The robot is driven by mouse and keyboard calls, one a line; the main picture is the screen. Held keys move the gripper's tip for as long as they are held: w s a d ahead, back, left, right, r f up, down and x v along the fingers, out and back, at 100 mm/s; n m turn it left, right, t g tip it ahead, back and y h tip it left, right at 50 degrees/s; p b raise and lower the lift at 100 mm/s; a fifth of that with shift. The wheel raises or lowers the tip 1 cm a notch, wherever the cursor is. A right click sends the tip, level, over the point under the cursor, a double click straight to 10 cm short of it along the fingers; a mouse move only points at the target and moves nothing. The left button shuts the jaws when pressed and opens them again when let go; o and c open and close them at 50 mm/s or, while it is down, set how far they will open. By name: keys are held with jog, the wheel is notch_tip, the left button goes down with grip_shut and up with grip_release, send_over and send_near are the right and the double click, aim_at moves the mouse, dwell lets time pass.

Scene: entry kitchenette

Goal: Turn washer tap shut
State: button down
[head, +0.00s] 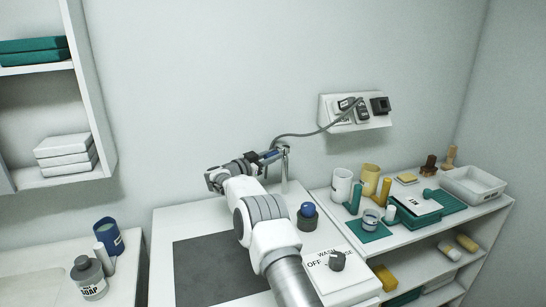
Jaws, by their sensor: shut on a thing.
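The washer tap (285,165) is a slim upright metal pipe at the back of the white washer top, near the wall. A blue lever (270,155) lies at its upper left end, roughly level. My gripper (263,158) reaches the lever from the left and is shut on it. The fingertips are small and partly hidden, so the exact grip is unclear. My arm comes up from the bottom of the head view and covers part of the washer top.
A dark mat (205,270) and a blue-topped knob (308,211) are on the washer top. A dial (337,261) is at its front right. A grey hose runs to a wall socket panel (352,111). Shelves with cups (342,185) stand right; a soap bottle (88,278) stands left.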

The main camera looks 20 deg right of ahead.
jog(key=shift+w+r+m+g+h, duration=0.2)
jog(key=shift+m+g+h, duration=0.1)
jog(key=shift+g, duration=0.3)
dwell(0.3)
jog(key=c, duration=0.7)
grip_release()
jog(key=shift+f, duration=0.1)
jog(key=shift+a, duration=0.1)
jog(key=shift+s+a, duration=0.1)
jog(key=shift+a, duration=0.15)
jog(key=v, duration=1.6)
jog(key=shift+s+a+b, duration=0.25)
jog(key=shift+s+b, duration=0.05)
